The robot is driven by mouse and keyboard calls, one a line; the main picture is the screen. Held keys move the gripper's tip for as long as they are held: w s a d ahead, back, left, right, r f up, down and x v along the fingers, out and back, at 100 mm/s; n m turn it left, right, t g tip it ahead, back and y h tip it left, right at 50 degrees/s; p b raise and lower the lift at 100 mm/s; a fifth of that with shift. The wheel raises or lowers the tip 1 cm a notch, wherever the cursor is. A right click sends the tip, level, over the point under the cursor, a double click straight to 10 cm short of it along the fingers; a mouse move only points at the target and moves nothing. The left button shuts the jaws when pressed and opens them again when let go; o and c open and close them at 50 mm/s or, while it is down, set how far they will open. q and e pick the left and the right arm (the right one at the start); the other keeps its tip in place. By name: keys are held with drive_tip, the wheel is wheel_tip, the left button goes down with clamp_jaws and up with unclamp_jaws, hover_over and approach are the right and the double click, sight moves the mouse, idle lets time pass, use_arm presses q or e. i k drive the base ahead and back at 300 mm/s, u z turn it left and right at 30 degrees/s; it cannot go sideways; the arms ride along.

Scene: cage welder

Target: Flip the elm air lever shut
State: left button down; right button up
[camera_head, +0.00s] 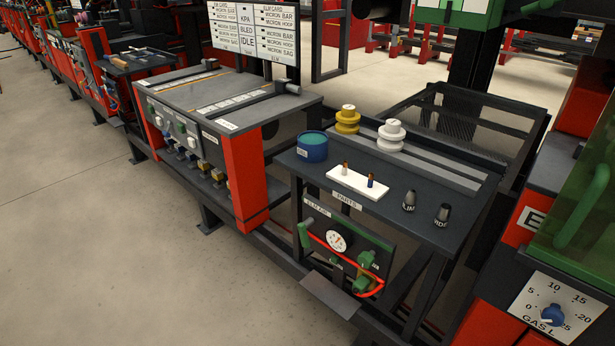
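The elm air panel (348,232) is a dark plate under the front of the parts table, with a label that appears to read ELM AIR. A round white gauge (337,241) sits near its middle. A green upright handle-like piece (304,234) is at its left end. A green valve fitting (366,259) with a brass part is at its right, and a red hose runs between the two sides. I cannot tell which green piece is the lever, nor its setting. Neither of my grippers is in view.
The parts table (447,228) holds a blue tub (312,149), yellow and white spools, a white block with small tips, and two dark nozzles. A grey plate (329,294) juts out below the panel. A red-sided control bench (245,175) stands left. Floor (130,260) is clear in front.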

sight(302, 227)
drive_tip(key=z, duration=0.55)
drive_tip(key=k, duration=1.3)
drive_tip(key=u, duration=0.1)
drive_tip(key=i, duration=0.6)
drive_tip(key=u, duration=0.45)
drive_tip(key=i, duration=1.15)
drive_tip(key=z, duration=0.75)
